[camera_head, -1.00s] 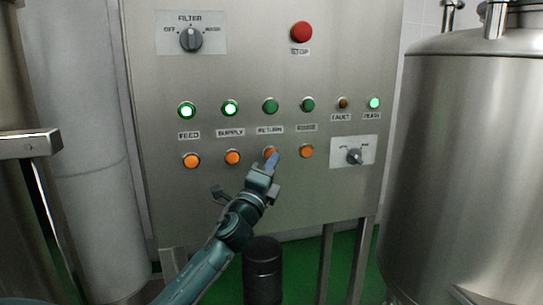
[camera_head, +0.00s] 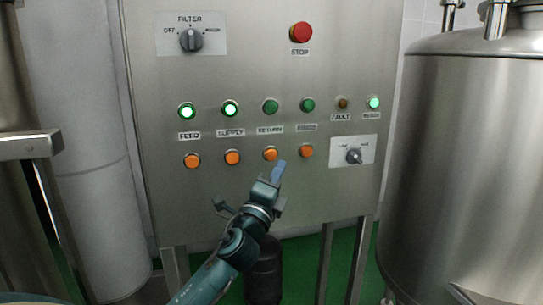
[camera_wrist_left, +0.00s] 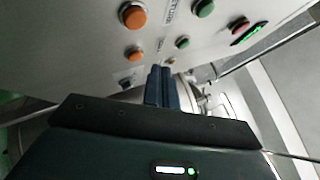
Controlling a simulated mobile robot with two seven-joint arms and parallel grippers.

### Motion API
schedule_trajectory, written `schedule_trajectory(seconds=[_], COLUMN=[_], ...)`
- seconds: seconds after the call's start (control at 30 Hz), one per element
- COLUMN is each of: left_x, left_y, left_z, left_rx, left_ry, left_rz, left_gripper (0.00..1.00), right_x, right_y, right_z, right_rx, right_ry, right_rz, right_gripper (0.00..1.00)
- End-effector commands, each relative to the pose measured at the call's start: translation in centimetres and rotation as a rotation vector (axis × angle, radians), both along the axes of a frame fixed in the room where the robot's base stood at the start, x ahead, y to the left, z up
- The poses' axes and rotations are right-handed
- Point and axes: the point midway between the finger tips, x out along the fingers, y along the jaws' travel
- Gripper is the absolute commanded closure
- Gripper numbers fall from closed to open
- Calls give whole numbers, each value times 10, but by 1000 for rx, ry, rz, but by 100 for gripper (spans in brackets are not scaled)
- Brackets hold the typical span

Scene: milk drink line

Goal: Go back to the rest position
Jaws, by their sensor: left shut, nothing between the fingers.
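My left gripper (camera_head: 277,173) is shut and empty in front of the steel control panel (camera_head: 240,75). In the head view its tip shows just below and right of the orange button over which the RETURN label stands (camera_head: 270,153); that button is fully in view. The left wrist view shows the two blue fingers (camera_wrist_left: 162,87) closed together, with orange buttons (camera_wrist_left: 133,15) and green lamps (camera_wrist_left: 204,9) beyond them. My right gripper is not in view.
A large steel tank (camera_head: 465,150) stands close on the right. A grey column (camera_head: 90,150) stands at the left. The panel carries a red STOP button (camera_head: 301,32), a FILTER knob (camera_head: 191,40) and a lower right knob (camera_head: 354,156). FEED, SUPPLY and the rightmost lamp are lit.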

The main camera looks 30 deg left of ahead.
Motion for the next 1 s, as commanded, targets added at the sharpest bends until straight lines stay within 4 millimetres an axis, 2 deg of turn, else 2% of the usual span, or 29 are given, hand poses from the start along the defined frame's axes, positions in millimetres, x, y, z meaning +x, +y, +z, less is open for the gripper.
schedule_trajectory(seconds=[0.43, 0.57, 0.67, 0.77, 0.8, 0.87, 0.9, 1.0], left_x=[0, -1, -6, -25, -37, -58, -74, -121], left_y=[0, -7, -23, -50, -61, -80, -93, -125], left_z=[0, -19, -63, -126, -152, -189, -212, -262], left_rx=[-1, -60, -214, -459, -572, -751, -872, -1179], left_ry=[0, 42, 137, 275, 335, 422, 476, 605], left_rz=[0, -37, -113, -205, -235, -268, -281, -284], left_gripper=[100, 100, 100, 100, 100, 100, 100, 100], right_x=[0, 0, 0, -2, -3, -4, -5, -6], right_y=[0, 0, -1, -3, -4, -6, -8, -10], right_z=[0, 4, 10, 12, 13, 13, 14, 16], right_rx=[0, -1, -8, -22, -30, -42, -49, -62], right_ry=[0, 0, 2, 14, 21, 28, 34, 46], right_rz=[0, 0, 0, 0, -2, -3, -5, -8], right_gripper=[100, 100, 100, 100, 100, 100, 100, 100])
